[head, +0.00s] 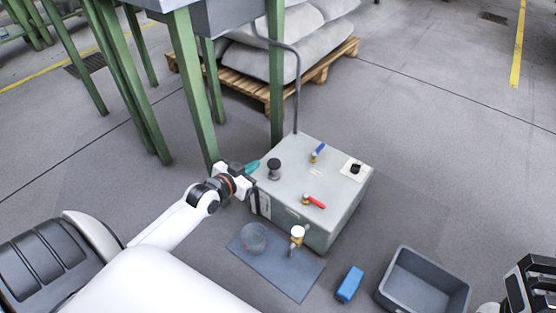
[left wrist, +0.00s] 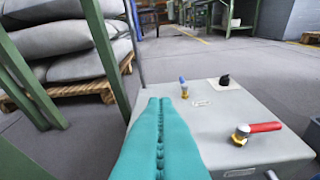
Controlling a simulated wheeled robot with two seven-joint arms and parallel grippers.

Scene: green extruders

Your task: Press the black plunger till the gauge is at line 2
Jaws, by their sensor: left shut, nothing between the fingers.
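The black plunger (head: 274,168) stands upright on the top left part of a grey metal box (head: 325,185). My left gripper (head: 252,167) is just left of the plunger, close to the box's left edge. Its teal fingers are shut and empty, and a small gap to the plunger seems to show. In the left wrist view the shut fingers (left wrist: 158,125) point over the box top; the plunger cannot be made out there. A pale upright strip (head: 265,205) on the box's front may be the gauge; its reading is too small to tell. My right gripper (head: 530,285) is partly in view at bottom right.
The box top carries a blue-handled valve (head: 318,152), a red-handled valve (head: 314,201) and a black knob (head: 355,168). A brass tap (head: 297,236) juts out in front, near a clear bowl (head: 253,238) on a mat. A blue block (head: 349,285) and grey bin (head: 423,283) are right.

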